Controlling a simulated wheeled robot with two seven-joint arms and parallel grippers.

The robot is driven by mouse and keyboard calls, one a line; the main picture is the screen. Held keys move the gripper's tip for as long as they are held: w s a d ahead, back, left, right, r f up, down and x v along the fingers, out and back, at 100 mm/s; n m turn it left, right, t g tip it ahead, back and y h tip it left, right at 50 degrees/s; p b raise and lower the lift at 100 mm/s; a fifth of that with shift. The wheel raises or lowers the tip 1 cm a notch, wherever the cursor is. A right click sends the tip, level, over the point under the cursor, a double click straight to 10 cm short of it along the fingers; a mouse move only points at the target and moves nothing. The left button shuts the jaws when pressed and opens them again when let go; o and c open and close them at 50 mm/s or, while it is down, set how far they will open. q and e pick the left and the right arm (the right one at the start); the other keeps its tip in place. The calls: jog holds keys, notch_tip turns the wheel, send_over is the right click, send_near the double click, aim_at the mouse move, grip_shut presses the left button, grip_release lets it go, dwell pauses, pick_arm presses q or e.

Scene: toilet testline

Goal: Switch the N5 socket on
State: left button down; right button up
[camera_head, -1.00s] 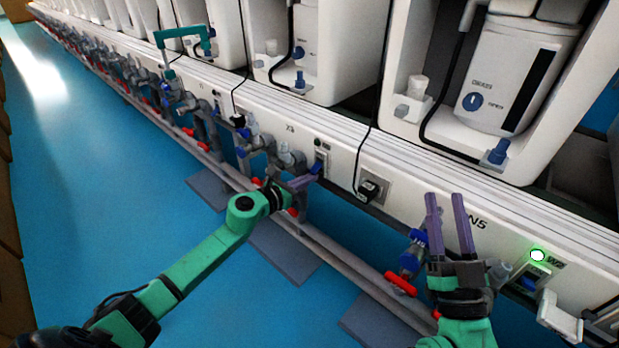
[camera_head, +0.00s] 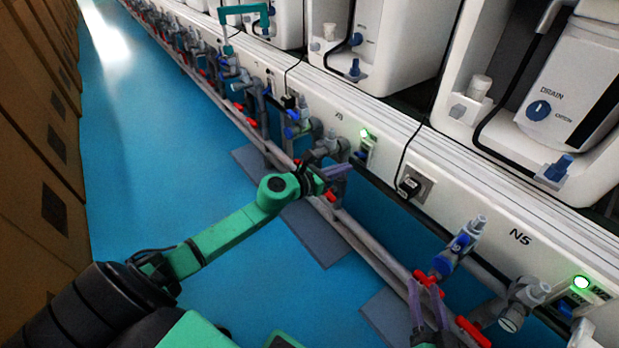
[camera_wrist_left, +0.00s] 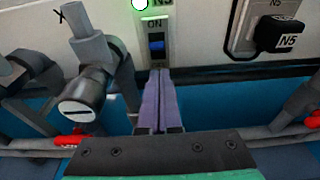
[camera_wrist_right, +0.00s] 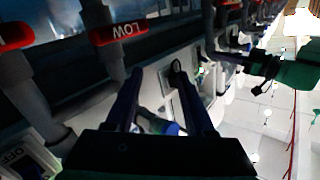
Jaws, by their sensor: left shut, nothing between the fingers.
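The N5 socket switch (camera_wrist_left: 157,45) is a blue rocker in a pale housing marked ON, upright in the left wrist view. A lit green lamp (camera_wrist_left: 139,4) sits above it. In the head view the switch (camera_head: 366,153) is mid-panel, its lamp (camera_head: 366,133) green. The black plug labelled N5 (camera_wrist_left: 280,36) sits in its outlet to the right. My left gripper (camera_wrist_left: 160,76) is shut and empty, its tips just below the switch; contact cannot be told. My right gripper (camera_head: 426,285) is open and empty, low near red-handled valves; it also shows in the right wrist view (camera_wrist_right: 158,82).
Grey pipes and valves (camera_head: 455,250) with red handles run along the panel front. Another lit green lamp (camera_head: 581,283) is at the far right. White toilet units (camera_head: 560,85) stand behind the panel. Boxes (camera_head: 40,150) line the left; blue floor lies between.

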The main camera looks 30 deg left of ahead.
pick_arm(q)
jog(key=p+v, duration=0.1)
jog(key=v, duration=1)
jog(key=shift+s+r, duration=0.2)
jog(key=shift+s, duration=0.2)
pick_arm(e)
jog(key=s+f+g, duration=0.3)
jog(key=s+f, duration=0.4)
jog(key=f, duration=0.1)
jog(key=shift+h, duration=0.4)
jog(key=shift+a, duration=0.1)
